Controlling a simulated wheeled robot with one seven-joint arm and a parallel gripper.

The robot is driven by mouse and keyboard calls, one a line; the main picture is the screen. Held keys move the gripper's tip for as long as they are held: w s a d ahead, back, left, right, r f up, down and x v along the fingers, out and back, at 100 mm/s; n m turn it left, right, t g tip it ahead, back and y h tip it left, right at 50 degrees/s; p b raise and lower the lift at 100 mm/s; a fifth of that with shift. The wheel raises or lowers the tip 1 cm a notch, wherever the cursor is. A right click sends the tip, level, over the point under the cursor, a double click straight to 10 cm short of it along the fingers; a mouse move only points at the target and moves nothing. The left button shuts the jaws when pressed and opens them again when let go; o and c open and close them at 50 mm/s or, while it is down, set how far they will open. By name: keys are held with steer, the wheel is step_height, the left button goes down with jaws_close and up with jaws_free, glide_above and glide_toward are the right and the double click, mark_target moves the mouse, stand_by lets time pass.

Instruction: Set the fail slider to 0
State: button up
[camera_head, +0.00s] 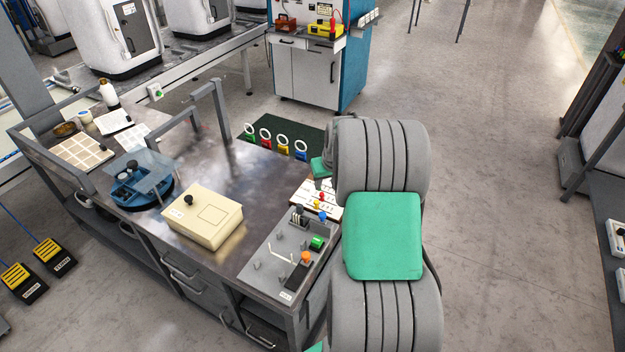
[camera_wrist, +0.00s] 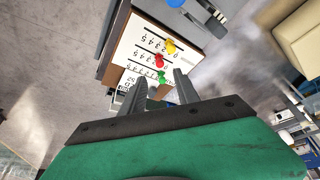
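A white slider panel (camera_wrist: 128,45) with printed number scales shows upside down in the wrist view. It carries a yellow knob (camera_wrist: 170,46), a red knob (camera_wrist: 159,61) and a green knob (camera_wrist: 161,77). A blue knob (camera_wrist: 176,2) is at the top edge. The scale labels are too small to tell which slider is "fail". My gripper (camera_wrist: 160,77) is open, its two fingers apart, with the green knob in line with the gap; I cannot tell whether they touch it. In the head view the panel (camera_head: 304,188) lies at the table's right end, and my arm hides the fingertips.
A grey control box (camera_head: 265,266) with switches, a green button and an orange knob sits beside the panel. A beige box (camera_head: 203,216) and a blue round device (camera_head: 139,182) stand further left on the metal table (camera_head: 225,165).

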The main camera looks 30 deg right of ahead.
mark_target(322, 193)
steer(key=x, duration=0.7)
steer(key=shift+w+f+p, duration=0.1)
steer(key=shift+f+p, duration=0.15)
steer(key=shift+p, duration=0.15)
jaws_close()
stand_by(0.9)
